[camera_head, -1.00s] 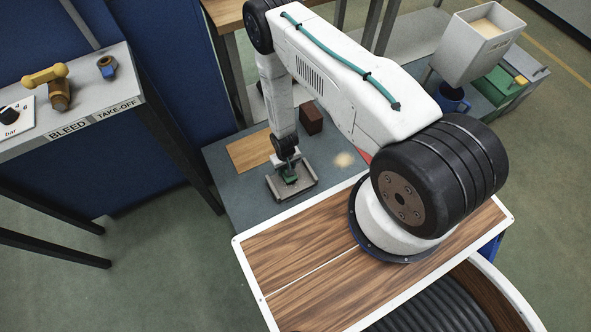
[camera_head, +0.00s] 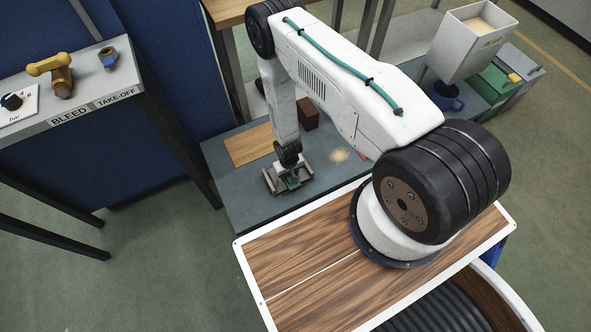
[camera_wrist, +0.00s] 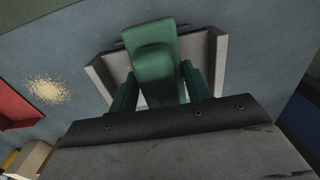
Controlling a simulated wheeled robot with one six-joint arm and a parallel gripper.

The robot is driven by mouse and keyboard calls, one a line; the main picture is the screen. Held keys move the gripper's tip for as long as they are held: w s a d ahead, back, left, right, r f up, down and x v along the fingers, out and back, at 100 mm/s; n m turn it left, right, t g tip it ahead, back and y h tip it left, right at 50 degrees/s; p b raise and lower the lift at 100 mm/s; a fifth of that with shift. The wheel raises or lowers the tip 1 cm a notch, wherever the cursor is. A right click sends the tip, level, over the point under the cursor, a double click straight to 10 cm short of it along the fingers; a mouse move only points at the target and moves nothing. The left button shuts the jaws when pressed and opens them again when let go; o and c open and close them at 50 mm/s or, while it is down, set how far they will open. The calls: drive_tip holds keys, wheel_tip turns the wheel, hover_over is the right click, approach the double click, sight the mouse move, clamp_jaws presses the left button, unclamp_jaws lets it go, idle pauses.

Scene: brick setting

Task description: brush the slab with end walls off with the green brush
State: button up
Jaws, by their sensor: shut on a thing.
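The slab with end walls (camera_head: 269,184) is a grey piece with a raised wall at each end, lying on the dark grey bench top. In the wrist view its pale end walls (camera_wrist: 216,58) show on both sides of the brush. My gripper (camera_head: 291,174) is shut on the green brush (camera_wrist: 154,72) and points down over the slab. The brush also shows in the head view (camera_head: 293,182), between the end walls near the slab's front edge. Its bristle end is hidden, so I cannot tell whether it touches the slab.
A tan granule patch (camera_head: 339,155) lies on the bench (camera_head: 235,190) right of the slab. A wooden board (camera_head: 250,146) and a brown block (camera_head: 308,114) lie behind. A blue mug (camera_head: 446,96) stands under a hopper (camera_head: 478,42). A red object (camera_wrist: 14,108) is at the wrist view's left.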

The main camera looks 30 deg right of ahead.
drive_tip(key=shift+s+r, duration=0.1)
drive_tip(key=shift+s, duration=0.25)
drive_tip(key=shift+a, duration=0.15)
drive_tip(key=shift+w+d+r, duration=0.1)
drive_tip(key=shift+d+r, duration=0.1)
drive_tip(key=shift+r, duration=3)
